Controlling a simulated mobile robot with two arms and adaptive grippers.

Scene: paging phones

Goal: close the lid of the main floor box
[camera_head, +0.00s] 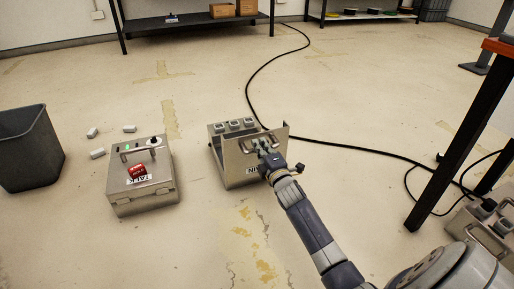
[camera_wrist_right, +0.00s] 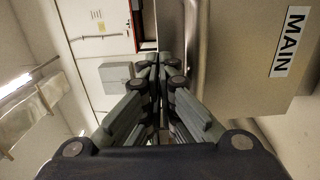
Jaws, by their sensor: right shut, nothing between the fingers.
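The main floor box (camera_head: 216,146) is a grey metal box on the floor at the centre of the head view. Its lid (camera_head: 232,167) stands raised on the near side, with a MAIN label on its face. Several pale blocks show behind the lid. My right gripper (camera_head: 256,142) is at the lid's upper part, shut and empty. In the right wrist view the shut fingers (camera_wrist_right: 159,62) are beside a metal handle (camera_wrist_right: 194,48) on the MAIN-labelled panel (camera_wrist_right: 248,65). Whether they touch the handle is unclear. My left gripper is out of view.
Another grey box (camera_head: 155,195), with a red item (camera_head: 137,171) on top, stands to the left. A black cable (camera_head: 330,144) runs behind the main box. A table leg (camera_head: 452,150) stands right.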

